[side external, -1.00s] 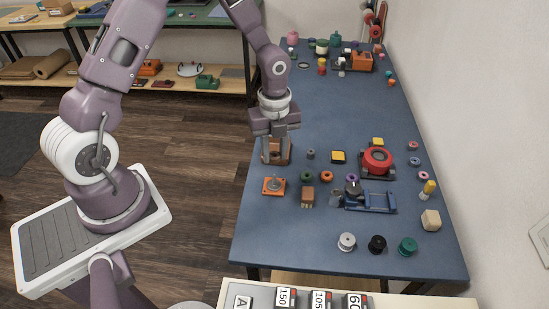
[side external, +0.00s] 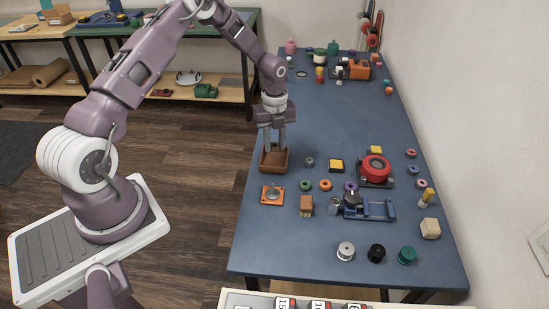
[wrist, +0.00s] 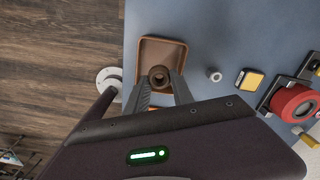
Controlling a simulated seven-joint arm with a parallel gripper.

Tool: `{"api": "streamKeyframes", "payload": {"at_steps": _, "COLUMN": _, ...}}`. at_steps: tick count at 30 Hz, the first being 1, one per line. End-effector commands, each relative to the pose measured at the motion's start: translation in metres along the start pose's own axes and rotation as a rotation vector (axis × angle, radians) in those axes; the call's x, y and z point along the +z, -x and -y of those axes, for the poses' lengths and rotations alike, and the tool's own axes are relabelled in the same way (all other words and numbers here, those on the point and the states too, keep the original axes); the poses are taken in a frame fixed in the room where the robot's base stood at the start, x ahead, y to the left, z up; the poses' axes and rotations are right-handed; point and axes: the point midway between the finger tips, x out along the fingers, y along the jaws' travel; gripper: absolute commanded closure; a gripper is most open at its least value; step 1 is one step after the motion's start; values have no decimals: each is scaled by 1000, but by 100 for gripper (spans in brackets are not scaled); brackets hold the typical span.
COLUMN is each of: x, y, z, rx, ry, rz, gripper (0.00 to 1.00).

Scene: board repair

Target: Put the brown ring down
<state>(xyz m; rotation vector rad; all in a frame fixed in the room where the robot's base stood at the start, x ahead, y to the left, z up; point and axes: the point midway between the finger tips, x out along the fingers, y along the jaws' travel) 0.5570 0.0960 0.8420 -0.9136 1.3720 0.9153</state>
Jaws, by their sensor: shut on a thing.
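My gripper (side external: 274,145) is over the brown square tray (side external: 265,165) near the left edge of the blue table. In the wrist view its two fingers are shut on the brown ring (wrist: 159,76), one on each side. The ring shows there in front of the tray's floor, with the tray (wrist: 146,46) extending beyond it. I cannot tell whether the ring touches the tray floor.
An orange plate with a peg (side external: 272,195) lies just in front of the tray. A small grey ring (side external: 309,161), a yellow-topped block (side external: 336,165) and a red round device (side external: 375,169) stand to the right. The table behind the tray is largely clear.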

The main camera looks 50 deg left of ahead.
Motion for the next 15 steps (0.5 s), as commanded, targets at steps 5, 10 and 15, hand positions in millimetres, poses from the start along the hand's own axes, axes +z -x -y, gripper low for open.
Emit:
{"api": "streamKeyframes", "payload": {"at_steps": 5, "x": 0, "y": -24, "z": 0, "rx": -1, "ry": 0, "rz": 0, "gripper": 100}}
{"api": "streamKeyframes", "payload": {"at_steps": 10, "x": -1, "y": -53, "z": 0, "rx": 0, "ry": 0, "rz": 0, "gripper": 100}}
{"api": "streamKeyframes", "payload": {"at_steps": 15, "x": 0, "y": -53, "z": 1, "rx": -2, "ry": 1, "rz": 2, "gripper": 100}}
